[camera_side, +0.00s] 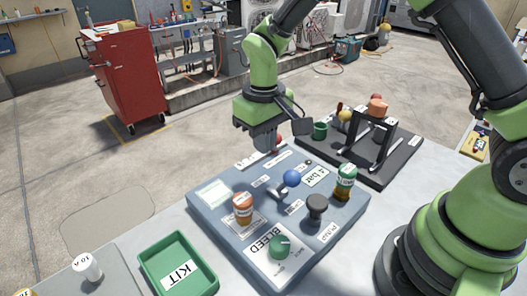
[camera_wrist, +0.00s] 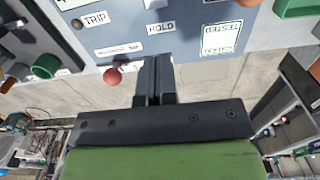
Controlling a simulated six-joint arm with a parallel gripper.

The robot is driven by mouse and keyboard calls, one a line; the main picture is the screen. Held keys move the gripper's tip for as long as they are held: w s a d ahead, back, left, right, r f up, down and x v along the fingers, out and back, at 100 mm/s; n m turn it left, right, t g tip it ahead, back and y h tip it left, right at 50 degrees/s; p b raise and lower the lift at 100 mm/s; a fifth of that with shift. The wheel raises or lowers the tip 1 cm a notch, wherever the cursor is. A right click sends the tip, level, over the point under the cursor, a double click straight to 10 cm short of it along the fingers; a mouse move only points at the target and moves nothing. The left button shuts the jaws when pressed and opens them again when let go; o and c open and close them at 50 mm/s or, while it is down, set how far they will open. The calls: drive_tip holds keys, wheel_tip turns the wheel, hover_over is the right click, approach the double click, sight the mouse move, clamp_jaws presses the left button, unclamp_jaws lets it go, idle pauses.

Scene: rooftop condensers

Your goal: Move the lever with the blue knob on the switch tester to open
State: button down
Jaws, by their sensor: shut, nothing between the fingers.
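The switch tester (camera_side: 215,222) is a blue-grey box on the table in the side view. The lever with the blue knob (camera_side: 291,178) stands near the middle of its top, its metal arm reaching down to the left. A red knob (camera_side: 278,141) is at the tester's far edge, partly hidden behind my gripper; it also shows in the wrist view (camera_wrist: 113,77). My gripper (camera_side: 267,146) is shut and empty, above the far part of the tester, behind the blue knob and apart from it. In the wrist view the closed fingers (camera_wrist: 154,72) are near the HOLD label (camera_wrist: 160,28). The blue knob is not visible there.
A black rack (camera_side: 385,162) stands behind right. A green KIT tray (camera_side: 178,264) lies at front left.

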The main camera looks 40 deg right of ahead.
drive_tip(key=shift+r, duration=2.45)
drive_tip(key=s+d+r+m+t+y, duration=0.1)
drive_tip(key=s+d+r+m+t, duration=0.15)
drive_tip(key=s+r, duration=0.7)
drive_tip(key=s+d+r+m+t+y, duration=0.1)
drive_tip(key=s+r+t, duration=0.3)
drive_tip(key=s, duration=0.5)
drive_tip(key=shift+s+d+t, duration=0.15)
drive_tip(key=shift+s+t, duration=0.15)
drive_tip(key=shift+t, duration=0.05)
drive_tip(key=shift+m, duration=0.25)
